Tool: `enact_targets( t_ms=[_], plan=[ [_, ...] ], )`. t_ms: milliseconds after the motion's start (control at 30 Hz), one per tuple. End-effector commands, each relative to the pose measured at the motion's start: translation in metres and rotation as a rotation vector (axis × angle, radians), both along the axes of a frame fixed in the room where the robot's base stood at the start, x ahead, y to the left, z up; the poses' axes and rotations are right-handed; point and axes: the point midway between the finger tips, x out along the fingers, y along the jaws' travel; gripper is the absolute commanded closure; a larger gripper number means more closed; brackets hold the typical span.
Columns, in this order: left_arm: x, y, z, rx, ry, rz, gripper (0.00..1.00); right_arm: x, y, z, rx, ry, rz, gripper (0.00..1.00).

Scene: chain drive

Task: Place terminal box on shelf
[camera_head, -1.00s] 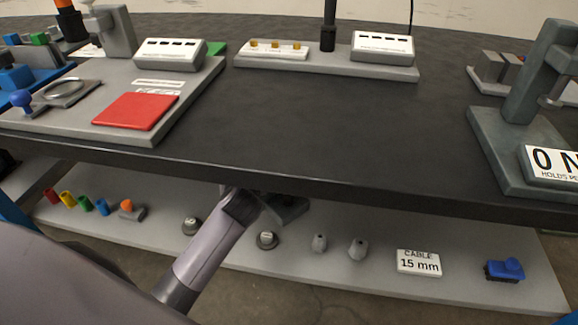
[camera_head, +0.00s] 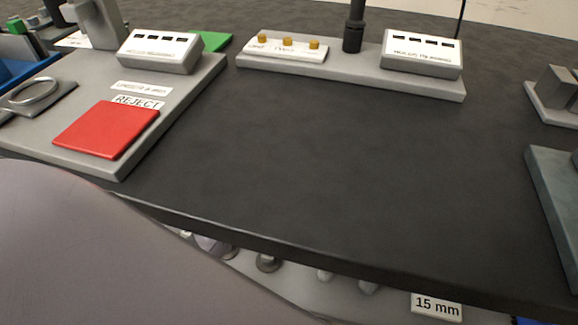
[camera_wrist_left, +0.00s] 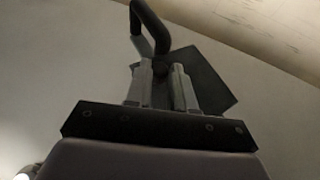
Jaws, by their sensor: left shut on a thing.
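In the left wrist view my left gripper (camera_wrist_left: 162,82) is shut, its two pale fingers close together on a dark square-edged thing (camera_wrist_left: 213,84), which appears to be the terminal box. A bent black tube or cable (camera_wrist_left: 152,25) rises from it. Its far side is hidden by the fingers. The head view does not show this gripper or the held thing; my own arm covers the lower left. The grey lower shelf (camera_head: 300,285) shows only as a strip below the bench edge. My right gripper is not in view.
The dark bench top (camera_head: 330,170) is clear in the middle and overhangs the shelf. Small knobs (camera_head: 268,263) and a "15 mm" label block (camera_head: 437,306) sit on the shelf. A red reject pad (camera_head: 107,129) is at left, and a white instrument box (camera_head: 421,53) stands at the back.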

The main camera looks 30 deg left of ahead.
Motion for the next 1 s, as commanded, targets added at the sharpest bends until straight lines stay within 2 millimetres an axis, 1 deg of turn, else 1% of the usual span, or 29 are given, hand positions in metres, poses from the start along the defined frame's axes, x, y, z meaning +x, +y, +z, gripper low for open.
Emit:
enact_targets(
  t_ms=[200, 300, 467, 733, 833, 1000],
  plan=[
    [0.001, 0.0, -0.032, -0.002, -0.007, 0.001, 1.0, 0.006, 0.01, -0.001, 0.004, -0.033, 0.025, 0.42],
    [0.001, 0.0, -0.042, -0.001, -0.009, 0.0, 1.0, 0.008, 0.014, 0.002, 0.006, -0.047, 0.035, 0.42],
    [0.001, 0.0, -0.05, -0.001, -0.01, -0.001, 1.0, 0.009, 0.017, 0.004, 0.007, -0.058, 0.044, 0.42],
    [0.001, -0.001, -0.088, -0.001, -0.008, -0.001, 1.0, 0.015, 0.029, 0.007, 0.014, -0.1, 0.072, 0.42],
    [0.001, 0.0, -0.093, -0.001, -0.009, 0.0, 1.0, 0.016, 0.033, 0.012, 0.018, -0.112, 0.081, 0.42],
    [0.001, 0.0, -0.092, 0.0, -0.008, -0.002, 1.0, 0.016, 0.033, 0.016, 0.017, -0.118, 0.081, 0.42]
  ],
)
